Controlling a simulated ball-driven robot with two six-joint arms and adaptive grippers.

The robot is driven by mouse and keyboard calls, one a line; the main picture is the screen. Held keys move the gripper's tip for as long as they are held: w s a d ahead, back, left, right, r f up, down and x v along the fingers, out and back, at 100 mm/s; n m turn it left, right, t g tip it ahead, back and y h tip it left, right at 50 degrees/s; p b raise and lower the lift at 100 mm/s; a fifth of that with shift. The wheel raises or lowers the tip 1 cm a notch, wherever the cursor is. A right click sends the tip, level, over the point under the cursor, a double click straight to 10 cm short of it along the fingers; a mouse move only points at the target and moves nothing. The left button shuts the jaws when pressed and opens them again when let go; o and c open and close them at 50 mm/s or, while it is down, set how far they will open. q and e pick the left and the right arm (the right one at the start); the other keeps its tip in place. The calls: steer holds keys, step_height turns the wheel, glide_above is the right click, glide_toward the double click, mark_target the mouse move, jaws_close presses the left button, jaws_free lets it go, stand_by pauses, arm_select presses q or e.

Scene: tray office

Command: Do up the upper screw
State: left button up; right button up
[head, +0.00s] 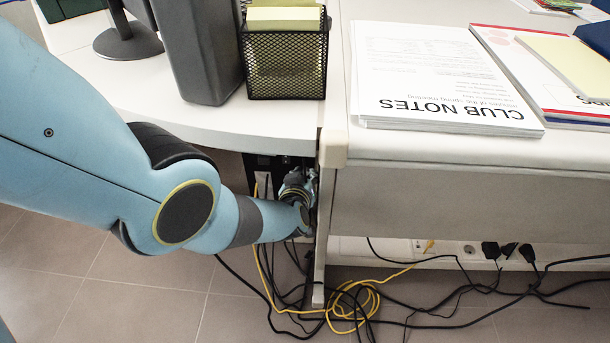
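My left arm comes in from the left and reaches down below the edge of the white desk. Its wrist (297,200) is in the dark gap under the desk, beside the end panel. The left gripper's fingertips are hidden there, so I cannot see whether it holds anything. No screw shows in the head view; the arm and the desk cover that spot. A dark unit (262,172) with a pale label shows partly behind the wrist. My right gripper is not in view.
The desk end panel (326,220) stands close to the right of the wrist. Black cables and a yellow cable (352,303) lie tangled on the tiled floor below. A mesh holder (286,62) and a paper stack (440,85) sit on the desktops above.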

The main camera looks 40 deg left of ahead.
arm_select(q)
steer(key=o, duration=0.3)
steer(key=shift+s, duration=0.15)
steer(key=shift+s+d+r, duration=0.15)
steer(key=shift+s, duration=0.2)
steer(key=v, duration=1.1)
steer(key=shift+w+r, duration=0.1)
steer(key=shift+r, duration=0.05)
